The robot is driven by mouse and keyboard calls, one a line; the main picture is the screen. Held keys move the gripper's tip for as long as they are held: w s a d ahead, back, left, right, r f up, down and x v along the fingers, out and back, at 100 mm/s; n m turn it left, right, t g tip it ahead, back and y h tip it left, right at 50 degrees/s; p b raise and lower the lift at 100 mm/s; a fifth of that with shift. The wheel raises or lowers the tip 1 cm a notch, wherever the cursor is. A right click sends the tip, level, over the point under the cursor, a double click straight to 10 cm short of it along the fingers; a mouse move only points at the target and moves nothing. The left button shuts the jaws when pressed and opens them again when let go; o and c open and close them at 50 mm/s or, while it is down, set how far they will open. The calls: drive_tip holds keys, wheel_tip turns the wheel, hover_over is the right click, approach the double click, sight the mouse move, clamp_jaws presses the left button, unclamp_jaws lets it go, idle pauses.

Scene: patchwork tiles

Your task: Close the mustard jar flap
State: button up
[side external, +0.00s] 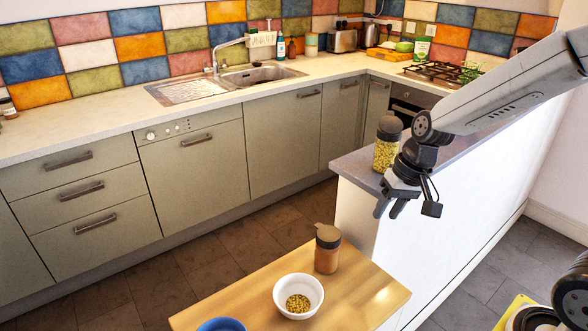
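A small jar (327,258) with brownish contents and a brown cap stands upright on the wooden table. A small piece sticks up at the left of its cap and looks like a raised flap. A taller clear jar (386,153) with yellow contents and a dark lid stands on the grey ledge behind my arm. I cannot tell from labels which jar holds mustard. My gripper (389,209) hangs in front of the ledge, below the taller jar and above and right of the small jar. Its dark fingers look apart, with nothing between them, and touch neither jar.
A white bowl (284,289) with yellow-brown grains stands in front of the small jar. A blue bowl (222,325) is cut off at the bottom edge. The table's right part (375,290) is clear. The half wall with its grey ledge (350,165) rises behind the table.

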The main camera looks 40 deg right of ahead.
drive_tip(key=s+f+n+h, duration=0.2)
drive_tip(key=s+f+n, duration=0.2)
drive_tip(key=f, duration=0.1)
drive_tip(key=shift+s+f+n+t, duration=0.2)
drive_tip(key=shift+s+n+t, duration=0.1)
drive_tip(key=shift+s+n, duration=0.1)
